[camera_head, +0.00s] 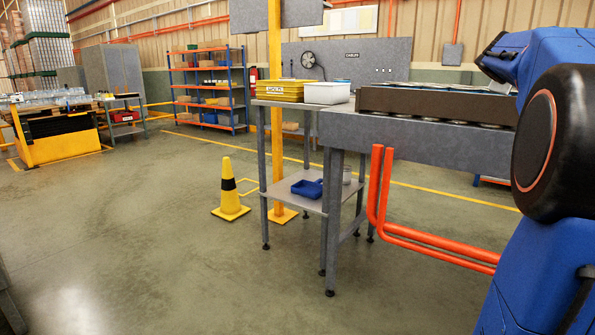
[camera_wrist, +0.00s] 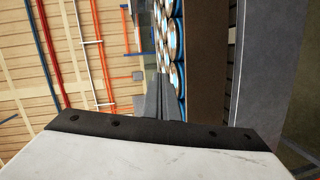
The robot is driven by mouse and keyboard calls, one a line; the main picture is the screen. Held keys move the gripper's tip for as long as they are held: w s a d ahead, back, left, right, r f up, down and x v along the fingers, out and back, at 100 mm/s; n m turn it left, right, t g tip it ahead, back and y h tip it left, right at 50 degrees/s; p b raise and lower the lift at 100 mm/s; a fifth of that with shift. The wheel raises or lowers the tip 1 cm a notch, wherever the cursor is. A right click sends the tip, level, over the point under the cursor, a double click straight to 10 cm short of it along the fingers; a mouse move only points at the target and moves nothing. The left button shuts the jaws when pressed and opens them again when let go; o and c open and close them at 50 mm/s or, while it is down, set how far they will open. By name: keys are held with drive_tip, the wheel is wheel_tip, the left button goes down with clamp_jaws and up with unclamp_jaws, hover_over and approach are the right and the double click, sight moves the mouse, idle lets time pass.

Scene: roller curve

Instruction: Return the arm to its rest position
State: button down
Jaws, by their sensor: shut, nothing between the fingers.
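My gripper (camera_wrist: 162,97) shows in the wrist view, its two grey fingers together with nothing between them. It points toward a row of round, blue-rimmed, shiny items (camera_wrist: 174,45) beside a long brown wall (camera_wrist: 206,60); the wrist view is turned on its side. I cannot tell how far the fingertips are from these items. In the head view my blue arm with its large black joint fills the right edge, and the gripper itself is not visible there.
A grey roller table (camera_head: 415,137) carries a dark brown tray (camera_head: 430,104). Orange bent rails (camera_head: 440,258) stick out below it. A side table holds a yellow stack (camera_head: 283,90) and a white bin (camera_head: 326,93). A yellow post (camera_head: 275,60) and cone (camera_head: 230,190) stand near.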

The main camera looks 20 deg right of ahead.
drive_tip(key=s+a+f+m+y, duration=0.1)
drive_tip(key=s+a+f+y, duration=0.3)
drive_tip(key=a+f, duration=0.9)
drive_tip(key=s+a+f+m+y, duration=0.25)
drive_tip(key=a+f, duration=0.65)
drive_tip(key=a, duration=0.9)
drive_tip(key=s+a+f+g+y, duration=0.3)
drive_tip(key=s+a+f+y, duration=0.4)
drive_tip(key=s+a+f, duration=1.3)
wheel_tip(320, 180, down, 4)
drive_tip(key=shift+s+a+g, duration=0.3)
drive_tip(key=shift+s+a, duration=0.1)
drive_tip(key=shift+a, duration=0.75)
drive_tip(key=shift+y, duration=0.25)
